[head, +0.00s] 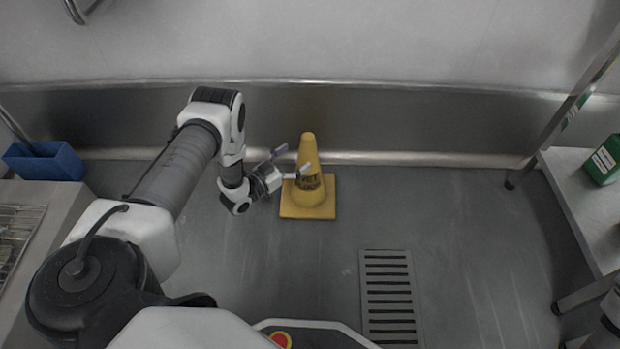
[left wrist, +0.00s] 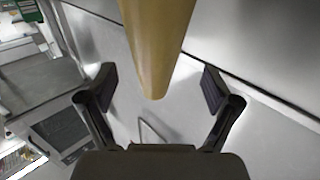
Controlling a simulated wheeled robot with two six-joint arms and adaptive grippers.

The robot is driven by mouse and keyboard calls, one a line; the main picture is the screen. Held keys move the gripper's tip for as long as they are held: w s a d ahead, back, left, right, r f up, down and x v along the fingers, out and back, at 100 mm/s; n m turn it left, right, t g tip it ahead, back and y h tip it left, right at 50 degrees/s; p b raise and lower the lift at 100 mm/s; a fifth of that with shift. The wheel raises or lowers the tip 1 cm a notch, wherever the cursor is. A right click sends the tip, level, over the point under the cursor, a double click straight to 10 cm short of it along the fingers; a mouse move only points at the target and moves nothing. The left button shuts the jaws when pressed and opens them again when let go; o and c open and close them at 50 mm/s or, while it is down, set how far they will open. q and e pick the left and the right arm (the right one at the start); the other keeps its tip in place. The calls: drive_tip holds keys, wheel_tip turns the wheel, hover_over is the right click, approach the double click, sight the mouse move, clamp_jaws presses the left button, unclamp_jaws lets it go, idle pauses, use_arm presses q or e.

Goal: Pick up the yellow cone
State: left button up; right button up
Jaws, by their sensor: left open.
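The yellow cone (head: 310,159) stands upright on its square base on the floor near the back wall in the head view. In the left wrist view the cone (left wrist: 156,45) comes down from the top edge, with its narrow end between and just beyond the fingertips. My left gripper (head: 291,163) is open, reaching the cone's upper part from the left. In the left wrist view my left gripper (left wrist: 158,78) has its fingers spread on either side of the cone, with a gap at each side. My right gripper does not show.
A floor drain grate (head: 390,298) lies front right of the cone. A steel bench (head: 590,200) with a green box (head: 605,160) stands at the right. A blue container (head: 45,162) stands on the left counter. The floor right of the cone is clear.

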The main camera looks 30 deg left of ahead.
sight(301, 159)
use_arm(q)
drive_tip(key=w+b, duration=0.1)
drive_tip(key=w+d+f+b, duration=0.1)
drive_tip(key=w+b, duration=0.1)
drive_tip(key=w, duration=0.1)
drive_tip(key=shift+d+f, duration=0.3)
drive_tip(key=shift+w+r, duration=0.1)
drive_tip(key=shift+w, duration=0.25)
drive_tip(key=shift+r, duration=0.15)
clamp_jaws()
drive_tip(key=shift+r, duration=0.15)
